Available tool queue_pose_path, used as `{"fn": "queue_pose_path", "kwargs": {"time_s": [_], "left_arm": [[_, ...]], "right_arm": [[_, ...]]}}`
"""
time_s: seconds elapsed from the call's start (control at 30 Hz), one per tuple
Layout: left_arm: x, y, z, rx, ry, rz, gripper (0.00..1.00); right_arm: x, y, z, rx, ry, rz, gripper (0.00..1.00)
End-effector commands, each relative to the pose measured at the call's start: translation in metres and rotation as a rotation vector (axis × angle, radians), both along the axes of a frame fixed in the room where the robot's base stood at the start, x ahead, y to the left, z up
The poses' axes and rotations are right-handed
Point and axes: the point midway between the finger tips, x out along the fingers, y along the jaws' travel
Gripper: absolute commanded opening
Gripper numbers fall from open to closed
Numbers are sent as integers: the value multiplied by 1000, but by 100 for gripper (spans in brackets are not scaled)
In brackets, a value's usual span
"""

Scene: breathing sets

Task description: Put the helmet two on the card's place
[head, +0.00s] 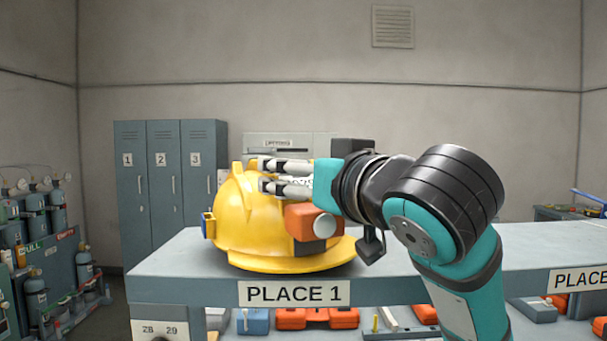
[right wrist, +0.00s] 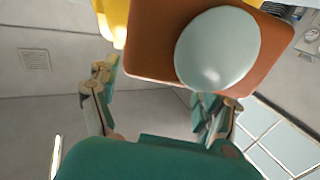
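A yellow helmet (head: 245,225) stands upright on the bench at the PLACE 1 label. It carries an orange lamp box with a pale round lens (head: 324,226) on its right side. A white marking on it is mostly hidden by my gripper, so I cannot read its number. My right gripper (head: 261,174) is at the helmet's upper front, its fingers apart and pointing left. In the right wrist view the fingers (right wrist: 155,105) are spread with nothing seen between them, and the orange lamp box (right wrist: 150,50) is close above. My left gripper and the card are not in view.
The grey bench (head: 180,270) bears a PLACE 1 label (head: 294,293) and a PLACE 2-type label, partly cut off, at the right (head: 580,279). Its top right of my arm looks clear. Lockers (head: 165,185) stand behind; gas cylinders (head: 35,285) are at the left.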

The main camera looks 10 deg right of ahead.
Motion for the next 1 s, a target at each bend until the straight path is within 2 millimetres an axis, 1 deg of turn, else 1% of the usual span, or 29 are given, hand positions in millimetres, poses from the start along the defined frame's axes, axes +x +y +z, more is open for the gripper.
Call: {"fn": "queue_pose_path", "kwargs": {"time_s": [0.23,0.37,0.47,0.7,0.8,0.9,1.0], "left_arm": [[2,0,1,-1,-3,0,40],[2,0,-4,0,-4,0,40],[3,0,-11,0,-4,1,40],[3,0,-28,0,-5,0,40],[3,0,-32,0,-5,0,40],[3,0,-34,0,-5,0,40],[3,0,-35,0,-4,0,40]], "right_arm": [[0,0,2,0,0,0,81],[-10,-2,1,1,-4,2,81],[-26,-6,-1,2,-6,2,81],[-78,-20,-1,2,-7,2,81],[-95,-26,1,-3,-10,-3,81],[-106,-29,1,-3,-10,-3,81],[-113,-31,1,-2,-6,-2,81]]}}
